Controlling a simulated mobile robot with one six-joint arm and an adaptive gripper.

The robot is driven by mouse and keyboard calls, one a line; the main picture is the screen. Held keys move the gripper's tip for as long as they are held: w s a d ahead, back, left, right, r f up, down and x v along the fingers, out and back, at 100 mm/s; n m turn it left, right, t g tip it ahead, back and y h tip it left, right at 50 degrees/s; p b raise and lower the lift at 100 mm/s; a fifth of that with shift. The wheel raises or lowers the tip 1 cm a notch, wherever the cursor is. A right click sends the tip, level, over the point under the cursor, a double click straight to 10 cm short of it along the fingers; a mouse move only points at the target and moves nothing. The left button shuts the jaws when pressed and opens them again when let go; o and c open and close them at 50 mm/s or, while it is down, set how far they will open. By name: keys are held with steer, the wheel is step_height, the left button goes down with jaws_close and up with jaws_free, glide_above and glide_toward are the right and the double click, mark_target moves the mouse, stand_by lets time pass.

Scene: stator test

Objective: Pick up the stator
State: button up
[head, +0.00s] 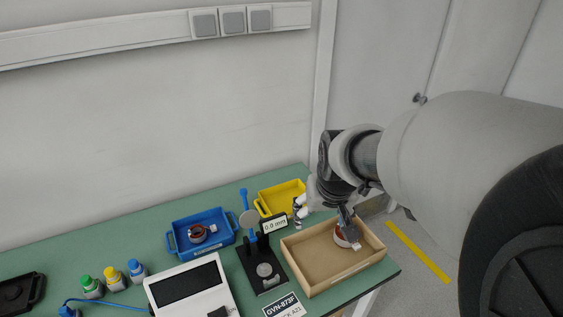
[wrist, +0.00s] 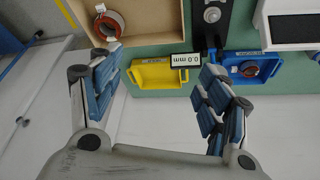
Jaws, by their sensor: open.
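A copper-brown, ring-shaped stator with a white connector (head: 342,238) lies in the right part of the wooden box (head: 313,282). This stator (wrist: 109,24) also shows at the upper left of the wrist view, beyond the left fingertip. A second, similar stator (head: 198,233) lies in the blue tray (head: 178,252); it shows small in the wrist view (wrist: 249,69). My gripper (wrist: 162,62) is open, with nothing between its fingers. In the head view my gripper (head: 346,222) is over the wooden box and partly covers the stator there; I cannot tell whether they touch.
A yellow tray (head: 268,212) stands behind the box. A black measuring stand (head: 262,270) with a 0.0 mm display (head: 274,224) stands left of the box. A white device (head: 210,290) and several capped bottles (head: 113,278) are further left. The table's right edge is close to the box.

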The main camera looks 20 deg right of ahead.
steer(key=shift+o, duration=0.6)
steer(key=w+d+f+m, duration=0.1)
steer(key=w+d+f, duration=0.2)
steer(key=d+f, duration=0.2)
steer(key=d, duration=0.3)
steer(key=shift+w+d+f+m+h, duration=0.15)
steer(key=shift+w+f+m+h, duration=0.15)
steer(key=shift+w, duration=0.05)
steer(key=m+b, duration=0.1)
steer(key=b, duration=0.2)
glide_above(339, 239)
steer(key=s+d, duration=0.1)
steer(key=d, duration=0.2)
steer(key=shift+g, duration=0.4)
steer(key=f, duration=1.7)
steer(key=shift+s+a, duration=0.2)
steer(key=shift+w+b+x, duration=0.15)
steer(key=shift+b+x, duration=0.3)
steer(key=shift+x, duration=1.15)
steer(key=shift+w+b+x, duration=0.15)
steer(key=shift+b+x, duration=0.3)
steer(key=shift+x, duration=1.1)
steer(key=shift+r+h, duration=0.2)
steer(key=shift+h, duration=0.1)
steer(key=shift+c, duration=0.5)
steer(key=c, duration=1.5)
steer(key=shift+d+r, duration=0.1)
steer(key=shift+r, duration=0.05)
